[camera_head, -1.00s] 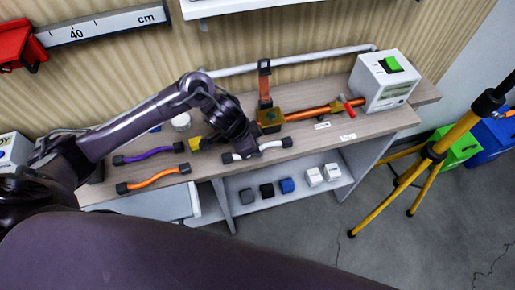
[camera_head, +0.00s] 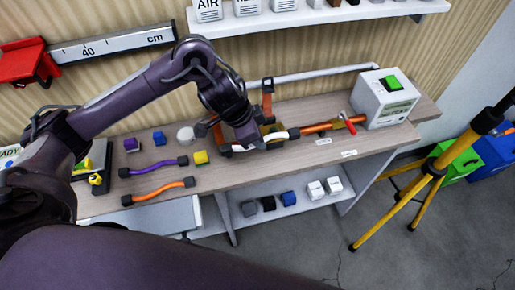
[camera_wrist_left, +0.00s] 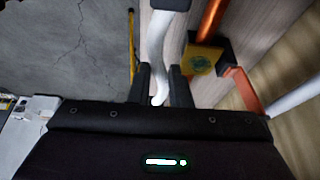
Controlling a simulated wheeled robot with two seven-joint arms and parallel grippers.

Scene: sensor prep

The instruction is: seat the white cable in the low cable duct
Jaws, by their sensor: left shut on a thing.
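The white cable (camera_head: 279,136), a short curved piece with dark ends, is held by my left gripper (camera_head: 252,140) above the workbench. In the left wrist view the cable (camera_wrist_left: 160,48) runs between the two fingers of my left gripper (camera_wrist_left: 160,88), one dark end pointing away. A long white rail (camera_head: 318,75) runs low along the wall behind the bench; I cannot tell for sure that it is the low cable duct. It also shows at the right of the left wrist view (camera_wrist_left: 296,97). My right gripper is not in view.
An orange post (camera_head: 267,97) and a brass block (camera_wrist_left: 200,62) stand close to my left gripper. An orange pipe (camera_head: 316,128) leads to a white box (camera_head: 385,98). Purple (camera_head: 153,167) and orange (camera_head: 158,191) cables and several small blocks lie at left on the bench.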

